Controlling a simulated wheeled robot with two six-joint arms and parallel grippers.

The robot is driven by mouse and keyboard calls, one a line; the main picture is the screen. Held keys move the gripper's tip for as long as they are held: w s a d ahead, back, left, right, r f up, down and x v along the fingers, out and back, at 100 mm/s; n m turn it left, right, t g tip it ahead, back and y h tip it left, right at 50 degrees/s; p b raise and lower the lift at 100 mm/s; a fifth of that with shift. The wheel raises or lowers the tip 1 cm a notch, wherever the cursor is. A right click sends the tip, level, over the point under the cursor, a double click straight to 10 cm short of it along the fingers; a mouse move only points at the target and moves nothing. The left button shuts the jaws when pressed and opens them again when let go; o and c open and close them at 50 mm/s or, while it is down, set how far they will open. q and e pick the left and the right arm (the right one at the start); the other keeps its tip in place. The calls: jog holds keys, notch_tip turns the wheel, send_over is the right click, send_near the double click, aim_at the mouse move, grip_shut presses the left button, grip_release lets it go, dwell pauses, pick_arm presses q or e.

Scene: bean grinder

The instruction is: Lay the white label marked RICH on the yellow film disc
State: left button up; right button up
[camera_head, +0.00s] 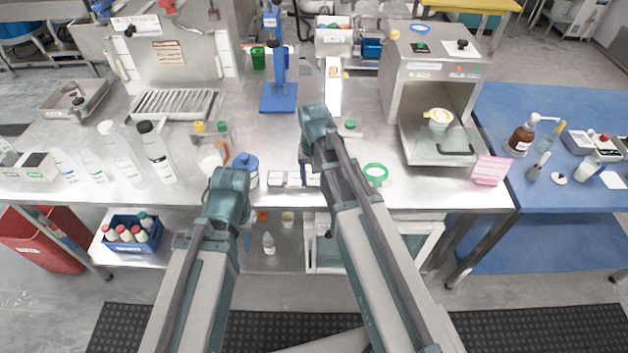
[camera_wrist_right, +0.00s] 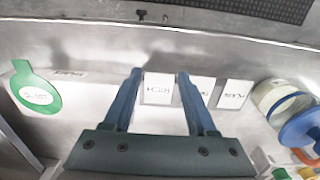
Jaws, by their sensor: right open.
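The white label marked RICH (camera_wrist_right: 158,89) lies flat on the steel bench in the right wrist view, upside down. In the head view it seems to be the rightmost of the small labels (camera_head: 313,180), close to my right arm. My right gripper (camera_wrist_right: 156,73) is open and empty, its blue fingers on either side of RICH in the picture; its height above it is unclear.
Two more white labels (camera_wrist_right: 201,90) (camera_wrist_right: 237,95) lie beside RICH. A blue-lidded jar (camera_head: 246,172) stands left of the labels. The steel machine (camera_head: 430,75) stands at the right; bottles stand at the left.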

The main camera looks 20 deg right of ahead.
jog(key=shift+f+b, duration=0.25)
jog(key=shift+b, duration=0.05)
dwell(0.5)
grip_shut()
